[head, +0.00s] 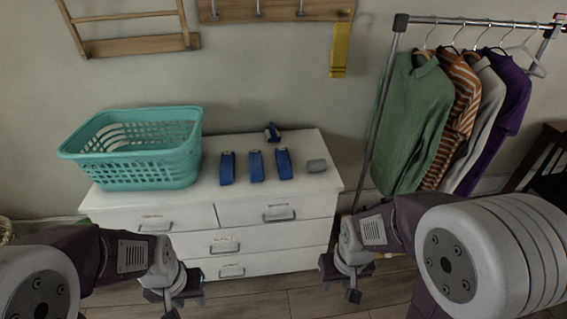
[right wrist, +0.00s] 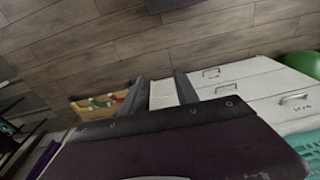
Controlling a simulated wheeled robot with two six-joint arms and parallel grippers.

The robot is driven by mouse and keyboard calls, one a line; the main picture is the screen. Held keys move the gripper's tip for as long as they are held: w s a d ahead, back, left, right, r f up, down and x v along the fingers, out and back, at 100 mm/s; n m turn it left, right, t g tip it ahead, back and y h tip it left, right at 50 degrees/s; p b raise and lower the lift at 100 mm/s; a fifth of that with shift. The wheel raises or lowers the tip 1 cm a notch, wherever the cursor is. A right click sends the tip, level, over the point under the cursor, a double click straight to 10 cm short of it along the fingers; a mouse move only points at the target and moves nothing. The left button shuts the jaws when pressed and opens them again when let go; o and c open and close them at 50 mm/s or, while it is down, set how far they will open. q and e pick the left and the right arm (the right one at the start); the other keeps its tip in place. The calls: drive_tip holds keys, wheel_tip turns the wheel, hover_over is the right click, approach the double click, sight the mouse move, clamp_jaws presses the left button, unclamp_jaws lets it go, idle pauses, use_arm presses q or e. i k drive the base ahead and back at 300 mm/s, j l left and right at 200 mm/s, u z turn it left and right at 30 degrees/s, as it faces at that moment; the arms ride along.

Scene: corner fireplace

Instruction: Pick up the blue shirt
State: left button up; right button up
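Three narrow dark-blue folded items (head: 256,166) lie side by side on top of the white dresser (head: 240,212); I cannot tell whether one is a shirt. Several garments hang on the rack at the right: a green one (head: 412,125), a striped one, a pale one and a dark purple one (head: 513,98). No hanging garment looks clearly blue. My left gripper (head: 178,293) is low in front of the dresser, looks open and is empty. My right gripper (head: 341,284) is low near the dresser's right front; its fingers (right wrist: 160,92) are apart with nothing between them.
A teal laundry basket (head: 140,158) stands on the dresser's left side. The metal rack post (head: 378,115) rises at the dresser's right. Wooden floor (head: 290,300) is clear in front.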

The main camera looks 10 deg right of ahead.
sight(284, 163)
drive_tip(key=i+l+u, duration=0.35)
drive_tip(key=i, duration=0.15)
drive_tip(key=i+l+u, duration=0.7)
drive_tip(key=l, duration=0.25)
drive_tip(key=i+j, duration=0.05)
drive_tip(key=i, duration=0.05)
